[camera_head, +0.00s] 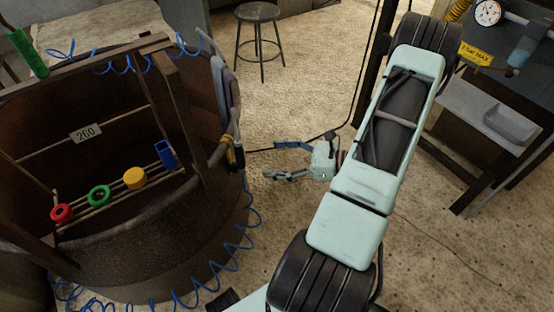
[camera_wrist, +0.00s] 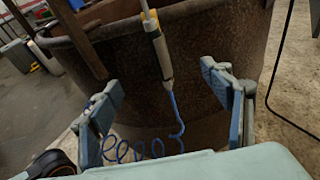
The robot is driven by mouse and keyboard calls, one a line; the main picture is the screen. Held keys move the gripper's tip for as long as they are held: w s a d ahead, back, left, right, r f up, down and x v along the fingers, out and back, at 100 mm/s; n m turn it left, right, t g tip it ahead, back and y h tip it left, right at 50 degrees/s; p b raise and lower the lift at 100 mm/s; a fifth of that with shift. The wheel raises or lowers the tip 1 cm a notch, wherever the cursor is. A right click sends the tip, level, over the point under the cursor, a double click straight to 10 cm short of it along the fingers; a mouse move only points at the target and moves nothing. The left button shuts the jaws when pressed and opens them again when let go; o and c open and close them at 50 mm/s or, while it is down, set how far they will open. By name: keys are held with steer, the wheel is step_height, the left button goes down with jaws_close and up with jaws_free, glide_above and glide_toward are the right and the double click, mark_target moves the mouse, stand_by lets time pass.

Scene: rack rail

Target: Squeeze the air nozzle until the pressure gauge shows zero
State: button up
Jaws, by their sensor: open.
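The air nozzle (camera_head: 235,153), yellow and dark, hangs at the right outer side of a rusty round tub. In the wrist view the nozzle (camera_wrist: 159,52) hangs nearly upright ahead of my gripper, with a blue hose at its lower end. My gripper (camera_head: 273,160) is open and empty, to the right of the nozzle and apart from it. In the wrist view the nozzle shows between the spread fingers of my gripper (camera_wrist: 160,82). The pressure gauge (camera_head: 487,12), round with a white dial, is at the top right; its reading is too small to tell.
The tub (camera_head: 120,255) fills the left, with red, green, yellow and blue pieces on rails inside. A coiled blue hose (camera_head: 236,254) trails down its side. A stool (camera_head: 258,14) stands behind. A bench with a grey tray (camera_head: 505,122) is at right. Floor between is open.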

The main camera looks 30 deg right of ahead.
mark_target(242, 147)
steer(key=b+x, duration=0.2)
steer(key=x, duration=0.9)
steer(key=shift+w, duration=0.1)
steer(key=shift+c, duration=0.5)
jaws_close()
steer(key=shift+r+p, duration=1.5)
steer(key=shift+r, duration=0.55)
steer(key=s+d, duration=0.5)
steer(key=s, duration=0.1)
